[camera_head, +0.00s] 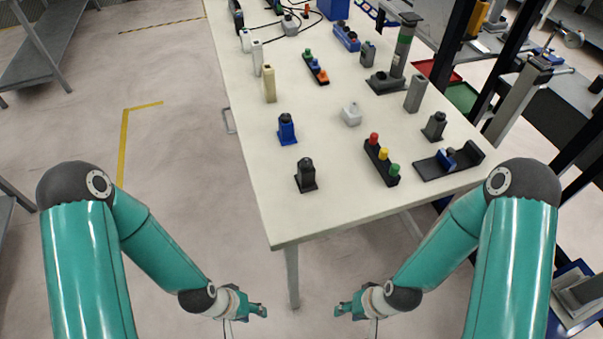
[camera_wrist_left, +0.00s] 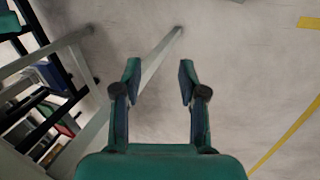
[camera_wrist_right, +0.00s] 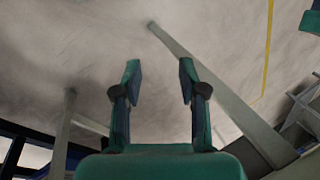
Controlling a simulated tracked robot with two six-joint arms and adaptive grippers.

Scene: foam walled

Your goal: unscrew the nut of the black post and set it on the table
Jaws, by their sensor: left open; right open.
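The black post (camera_head: 306,178) stands upright on a square base near the front left of the table (camera_head: 335,215). A dark rounded piece sits on its top; it is too small to tell whether this is the nut. My left gripper (camera_head: 260,311) is open and empty, off the table's front edge and lower in the picture than the post. It also shows in the left wrist view (camera_wrist_left: 160,80), above the floor. My right gripper (camera_head: 341,310) is open and empty, also off the front edge, and shows in the right wrist view (camera_wrist_right: 159,80).
Behind the black post is a blue post (camera_head: 287,132); a dark grey post (camera_head: 434,128) stands at the right. A rack with red, yellow and green pieces (camera_head: 381,162) and a black tray (camera_head: 430,168) lie front right. The table's front left is clear.

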